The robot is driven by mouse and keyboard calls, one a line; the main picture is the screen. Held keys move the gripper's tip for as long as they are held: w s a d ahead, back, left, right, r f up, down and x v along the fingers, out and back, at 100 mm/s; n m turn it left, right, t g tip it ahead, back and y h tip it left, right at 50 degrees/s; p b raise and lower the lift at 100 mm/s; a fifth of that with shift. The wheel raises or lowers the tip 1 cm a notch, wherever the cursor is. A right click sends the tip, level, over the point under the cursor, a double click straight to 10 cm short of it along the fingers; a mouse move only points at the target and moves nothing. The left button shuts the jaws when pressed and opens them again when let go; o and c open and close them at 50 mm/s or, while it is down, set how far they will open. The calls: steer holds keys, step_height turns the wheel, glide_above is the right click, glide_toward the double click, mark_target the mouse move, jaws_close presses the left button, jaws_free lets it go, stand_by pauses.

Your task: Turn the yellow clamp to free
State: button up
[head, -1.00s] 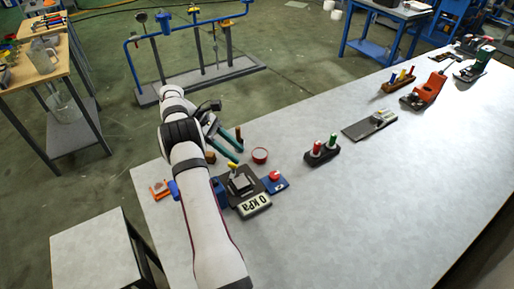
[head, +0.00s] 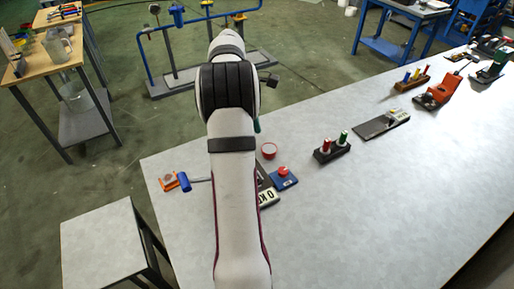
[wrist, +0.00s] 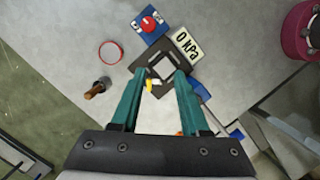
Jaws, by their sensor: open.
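The yellow clamp (wrist: 151,85) shows in the wrist view as a small yellow piece at the near edge of a dark device (wrist: 152,56). It lies between the two teal fingers of my gripper (wrist: 160,76), closer to the left finger. The fingers are apart, with nothing seen held between them. Whether a finger touches the clamp I cannot tell. In the head view my arm hides the clamp and most of my gripper. The device's "0 kPa" display (wrist: 186,44) is partly seen in the head view (head: 267,197).
A blue block with a red knob (wrist: 149,22) adjoins the device. A red ring (wrist: 110,53) and a brown-handled item (wrist: 97,88) lie to the left. An orange item (head: 169,181) is left of my arm. Red and green pegs (head: 334,143) stand to the right.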

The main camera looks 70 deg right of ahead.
steer(key=w+d+r+t, duration=0.1)
steer(key=w+r+t, duration=0.2)
steer(key=w, duration=0.1)
steer(key=shift+h, duration=0.3)
steer(key=f, duration=1.6)
steer(key=shift+s+d, duration=0.15)
steer(key=shift+s, duration=0.05)
steer(key=shift+r, duration=0.1)
steer(key=shift+c, duration=0.2)
jaws_close()
